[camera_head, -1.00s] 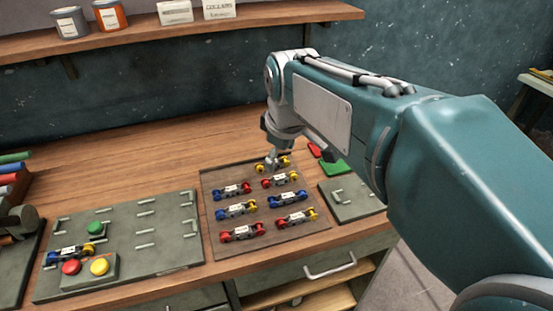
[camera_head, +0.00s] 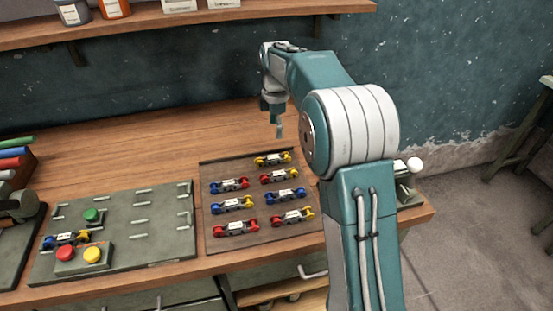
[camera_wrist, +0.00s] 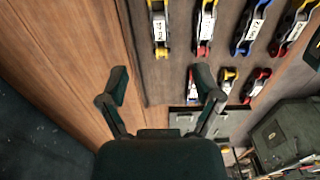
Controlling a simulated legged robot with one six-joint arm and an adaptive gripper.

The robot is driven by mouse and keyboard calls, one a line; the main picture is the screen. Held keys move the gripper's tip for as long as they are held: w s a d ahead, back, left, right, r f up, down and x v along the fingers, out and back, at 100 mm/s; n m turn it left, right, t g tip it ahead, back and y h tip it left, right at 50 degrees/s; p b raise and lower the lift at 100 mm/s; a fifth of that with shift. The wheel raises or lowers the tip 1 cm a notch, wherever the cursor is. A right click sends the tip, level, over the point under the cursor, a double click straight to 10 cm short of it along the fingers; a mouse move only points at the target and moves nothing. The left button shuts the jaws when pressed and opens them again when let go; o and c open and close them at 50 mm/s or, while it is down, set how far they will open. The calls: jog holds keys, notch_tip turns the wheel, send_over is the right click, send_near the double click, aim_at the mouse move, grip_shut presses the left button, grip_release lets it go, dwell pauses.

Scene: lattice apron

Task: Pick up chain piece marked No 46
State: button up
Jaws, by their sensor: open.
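Several chain pieces with white labels lie in two columns on a brown tray (camera_head: 262,243). The labels are too small to read surely, so I cannot tell which is No 46. My gripper (camera_head: 278,128) is open and empty, above the table behind the tray. In the wrist view its fingers (camera_wrist: 160,88) are spread, with the all-yellow piece (camera_wrist: 158,28) beyond them.
A grey-green board (camera_head: 155,235) at the left holds another blue-yellow chain piece (camera_head: 66,238) and a box with red and yellow buttons (camera_head: 80,256). A shelf (camera_head: 190,28) runs above the back of the table. The wooden tabletop (camera_head: 130,150) behind the board is clear.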

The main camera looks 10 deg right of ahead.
aim_at(275, 156)
jog(key=shift+w+d+f, duration=0.25)
jog(key=shift+f, duration=0.3)
jog(key=f, duration=1)
jog(key=shift+s+a+f, duration=0.15)
jog(key=shift+a, duration=0.15)
grip_shut()
